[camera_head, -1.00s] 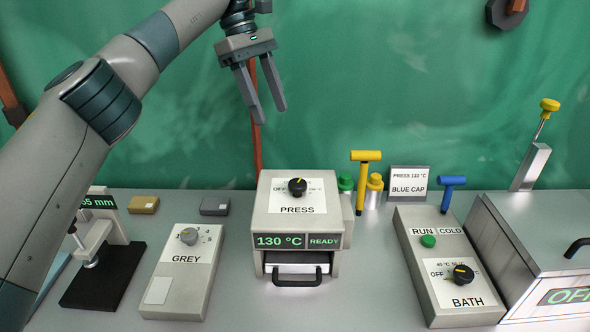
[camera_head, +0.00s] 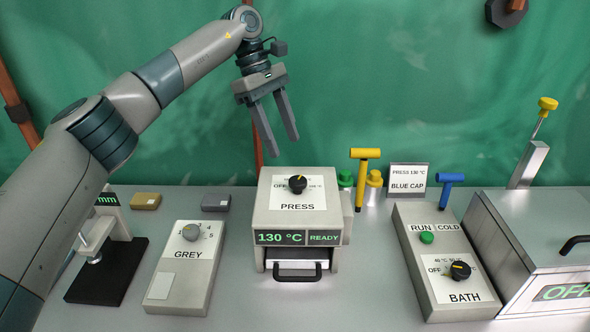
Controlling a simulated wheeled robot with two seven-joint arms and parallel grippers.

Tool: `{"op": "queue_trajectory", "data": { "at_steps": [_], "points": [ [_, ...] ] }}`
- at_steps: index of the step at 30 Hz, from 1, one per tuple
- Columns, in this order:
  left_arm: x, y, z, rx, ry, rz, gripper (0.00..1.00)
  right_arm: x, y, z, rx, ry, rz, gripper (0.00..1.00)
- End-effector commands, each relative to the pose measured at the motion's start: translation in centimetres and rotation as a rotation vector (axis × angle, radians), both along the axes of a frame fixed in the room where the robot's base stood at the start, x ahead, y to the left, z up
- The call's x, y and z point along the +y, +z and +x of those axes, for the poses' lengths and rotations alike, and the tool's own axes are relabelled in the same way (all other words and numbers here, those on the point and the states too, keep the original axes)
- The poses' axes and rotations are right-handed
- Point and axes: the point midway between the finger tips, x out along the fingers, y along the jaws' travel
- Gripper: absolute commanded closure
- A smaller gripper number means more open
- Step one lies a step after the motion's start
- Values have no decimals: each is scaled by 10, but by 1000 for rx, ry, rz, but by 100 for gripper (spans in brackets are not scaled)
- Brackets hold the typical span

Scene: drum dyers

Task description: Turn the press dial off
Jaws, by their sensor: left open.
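The press (camera_head: 263,218) is a light grey box in the middle of the bench, its display reading 130 °C and READY. Its dial (camera_head: 298,184) is a black knob with a yellow mark on the top panel, and OFF is printed at the knob's left. The mark looks to point up, slightly right, away from OFF. My left gripper (camera_head: 282,147) is open and empty, its fingers pointing down above and behind the dial, apart from it. My right gripper is not in view.
The GREY box (camera_head: 182,275) is at the left, the BATH box (camera_head: 440,270) at the right. Bare bench lies between them and the press.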

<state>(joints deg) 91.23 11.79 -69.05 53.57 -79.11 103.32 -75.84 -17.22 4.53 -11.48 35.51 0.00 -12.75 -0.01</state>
Motion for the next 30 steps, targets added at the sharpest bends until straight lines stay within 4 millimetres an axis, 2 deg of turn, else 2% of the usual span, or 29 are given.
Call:
{"op": "queue_trajectory", "data": {
  "at_steps": [9,15,21,30],
  "points": [
    [-18,-51,-13,4,0,0,48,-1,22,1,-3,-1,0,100],
    [-27,-75,-18,2,1,-1,48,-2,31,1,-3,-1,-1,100],
    [-31,-87,-20,1,0,-1,48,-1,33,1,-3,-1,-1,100],
    [-31,-89,-20,0,0,-1,48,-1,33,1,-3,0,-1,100]
  ]
}}
